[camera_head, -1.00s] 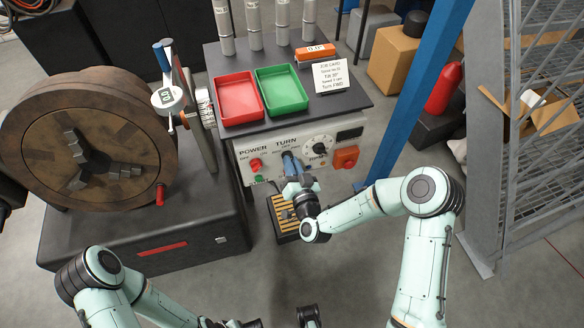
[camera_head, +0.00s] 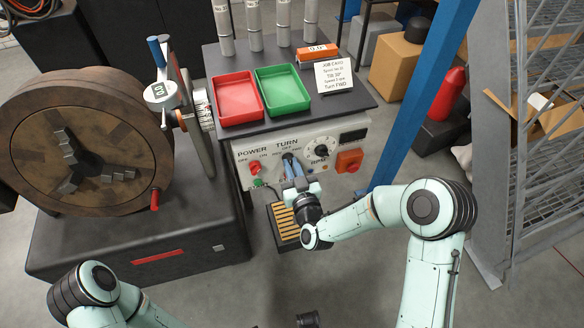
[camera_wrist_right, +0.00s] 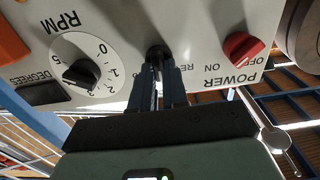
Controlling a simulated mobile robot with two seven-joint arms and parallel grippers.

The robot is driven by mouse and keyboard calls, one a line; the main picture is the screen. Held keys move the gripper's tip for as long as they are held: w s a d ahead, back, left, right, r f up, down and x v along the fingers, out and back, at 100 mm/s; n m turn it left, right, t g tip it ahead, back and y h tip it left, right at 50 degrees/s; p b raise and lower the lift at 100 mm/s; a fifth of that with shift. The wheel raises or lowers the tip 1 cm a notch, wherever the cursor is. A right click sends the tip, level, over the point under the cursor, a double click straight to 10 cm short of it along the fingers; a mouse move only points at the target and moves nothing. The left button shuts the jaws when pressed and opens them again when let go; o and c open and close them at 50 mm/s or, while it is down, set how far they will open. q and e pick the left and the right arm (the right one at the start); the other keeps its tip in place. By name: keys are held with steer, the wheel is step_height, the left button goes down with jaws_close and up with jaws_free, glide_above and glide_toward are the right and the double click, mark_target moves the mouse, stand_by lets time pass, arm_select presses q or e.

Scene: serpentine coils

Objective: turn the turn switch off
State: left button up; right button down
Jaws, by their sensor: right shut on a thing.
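The turn switch (camera_wrist_right: 157,55) is a dark knob on the grey control panel (camera_head: 335,178), under the word TURN. My right gripper (camera_wrist_right: 157,88) has its two fingers close together around it, shut on it. In the head view the same gripper (camera_head: 291,168) reaches the panel from below and hides most of the switch. Part of the REV label shows beside the fingers in the wrist view. The fingers hide the other labels there, so I cannot tell the switch's exact setting. My left arm shows at the lower left, but its gripper cannot be made out.
The red power knob (camera_head: 255,168) is left of the switch; the RPM dial (camera_head: 321,149) and an orange-red button (camera_head: 348,160) are right. A large brown chuck (camera_head: 85,210) stands left. Red (camera_head: 238,114) and green (camera_head: 282,106) trays sit above the panel. A blue post (camera_head: 405,120) rises right.

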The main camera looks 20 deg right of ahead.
steer(key=c, duration=1.1)
jaws_free()
steer(key=shift+c, duration=0.2)
steer(key=s+p, duration=1)
steer(key=s, duration=0.3)
steer(key=shift+s+d, duration=0.2)
steer(key=shift+d, duration=0.05)
